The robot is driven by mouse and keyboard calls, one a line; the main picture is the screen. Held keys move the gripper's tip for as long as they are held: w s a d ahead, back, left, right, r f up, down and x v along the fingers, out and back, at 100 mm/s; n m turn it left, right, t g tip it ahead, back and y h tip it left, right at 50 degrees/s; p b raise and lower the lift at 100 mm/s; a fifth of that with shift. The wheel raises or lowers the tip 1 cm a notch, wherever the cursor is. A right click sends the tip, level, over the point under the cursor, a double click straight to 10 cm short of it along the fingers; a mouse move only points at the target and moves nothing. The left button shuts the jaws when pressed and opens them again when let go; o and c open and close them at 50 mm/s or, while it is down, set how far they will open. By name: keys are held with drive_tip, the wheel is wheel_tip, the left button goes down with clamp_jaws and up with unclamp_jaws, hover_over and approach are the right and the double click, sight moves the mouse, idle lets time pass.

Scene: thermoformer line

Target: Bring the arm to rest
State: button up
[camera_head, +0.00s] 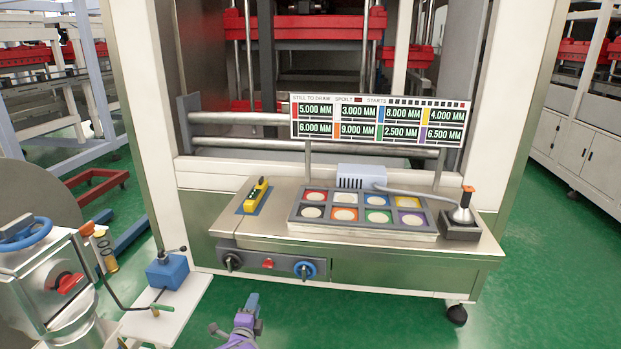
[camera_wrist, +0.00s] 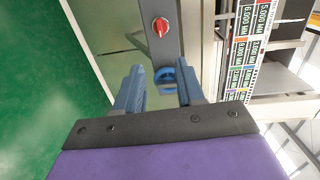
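My gripper (camera_head: 249,306) shows at the bottom of the head view, low in front of the steel bench, with part of my purple arm below it. In the wrist view my gripper (camera_wrist: 161,69) has its two blue-grey fingers apart with nothing held between them. A blue knob (camera_wrist: 165,76) on the bench front shows beyond the gap between the fingers; I cannot tell the exact distance. The same blue knob (camera_head: 305,269) is right of and above my gripper in the head view. The rest of my arm is out of view.
The bench front (camera_head: 420,275) also carries a black knob (camera_head: 232,262) and a red knob (camera_head: 267,263). On top are a tray of coloured squares (camera_head: 364,227), a joystick (camera_head: 463,212) and a display board (camera_head: 378,120). A white stand (camera_head: 178,310) is left; green floor (camera_head: 370,323) is clear.

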drive_tip(key=s+d+r+n+g+y, duration=0.3)
drive_tip(key=s+d+r+n+g, duration=0.2)
drive_tip(key=r, duration=0.4)
drive_tip(key=s+d+r+n+g+y, duration=0.2)
drive_tip(key=s+d+r+n+g, duration=0.3)
drive_tip(key=r, duration=0.3)
drive_tip(key=s+d+r+n+g+h, duration=0.1)
drive_tip(key=s+d+r+n+g, duration=0.1)
drive_tip(key=s+d, duration=0.6)
drive_tip(key=s+d+r+n+g+h, duration=0.1)
drive_tip(key=s+d, duration=0.7)
drive_tip(key=s, duration=1.2)
drive_tip(key=s+d+r+n+g+h, duration=0.1)
drive_tip(key=s+d+r+n+g, duration=0.2)
drive_tip(key=s+d, duration=0.6)
drive_tip(key=s+n+g, duration=0.2)
drive_tip(key=s+g, duration=0.1)
drive_tip(key=s, duration=0.2)
drive_tip(key=shift+s+n+h, duration=0.3)
drive_tip(key=shift+s+h, duration=0.1)
